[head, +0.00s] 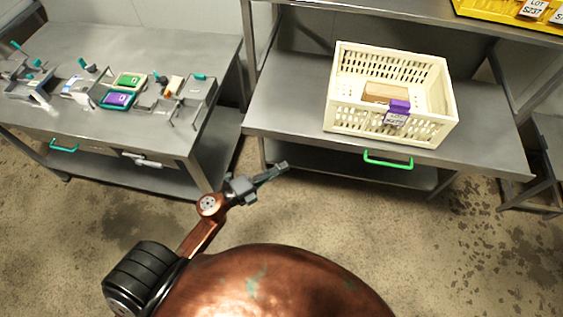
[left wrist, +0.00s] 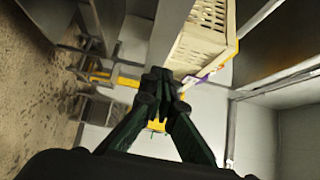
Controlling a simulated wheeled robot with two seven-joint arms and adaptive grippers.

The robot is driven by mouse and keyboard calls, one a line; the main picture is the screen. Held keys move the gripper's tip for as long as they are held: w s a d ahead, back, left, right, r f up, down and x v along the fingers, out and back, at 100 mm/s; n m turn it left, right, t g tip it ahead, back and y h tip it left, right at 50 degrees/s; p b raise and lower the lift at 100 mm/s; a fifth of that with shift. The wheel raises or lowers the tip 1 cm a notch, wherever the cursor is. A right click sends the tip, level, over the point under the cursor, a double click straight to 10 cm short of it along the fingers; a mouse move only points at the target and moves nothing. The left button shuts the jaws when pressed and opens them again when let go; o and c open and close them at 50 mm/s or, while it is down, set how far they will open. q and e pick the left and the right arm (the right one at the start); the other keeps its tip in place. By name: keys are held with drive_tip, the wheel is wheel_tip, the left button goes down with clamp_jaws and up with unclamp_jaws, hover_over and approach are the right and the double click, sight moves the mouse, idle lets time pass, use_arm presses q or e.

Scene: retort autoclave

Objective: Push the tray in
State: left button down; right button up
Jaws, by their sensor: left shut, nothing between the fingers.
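A cream perforated basket (head: 341,110) stands on the right steel bench; it is the most tray-like thing I see, and I cannot tell if it is the task's tray. A green handle (head: 388,161) sits below the bench's front edge. My left gripper (head: 284,166) is shut and empty, in front of this bench, left of the handle and apart from the basket. In the left wrist view the gripper's closed fingers (left wrist: 158,74) point toward the bench, with the basket (left wrist: 205,38) beyond them.
The left bench (head: 75,38) carries several small devices and fixtures, with a teal handle (head: 64,147) on its front. A yellow tray (head: 487,9) with lot labels is on the upper shelf. The right bench top (head: 285,105) is bare left of the basket. Open floor lies in front.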

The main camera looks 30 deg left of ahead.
use_arm(q)
approach(312, 141)
drive_tip(key=d, duration=0.4)
drive_tip(key=w, duration=0.4)
drive_tip(key=shift+a+f, duration=0.15)
drive_tip(key=shift+a, duration=0.25)
drive_tip(key=shift+w+a, duration=0.15)
drive_tip(key=shift+w, duration=0.35)
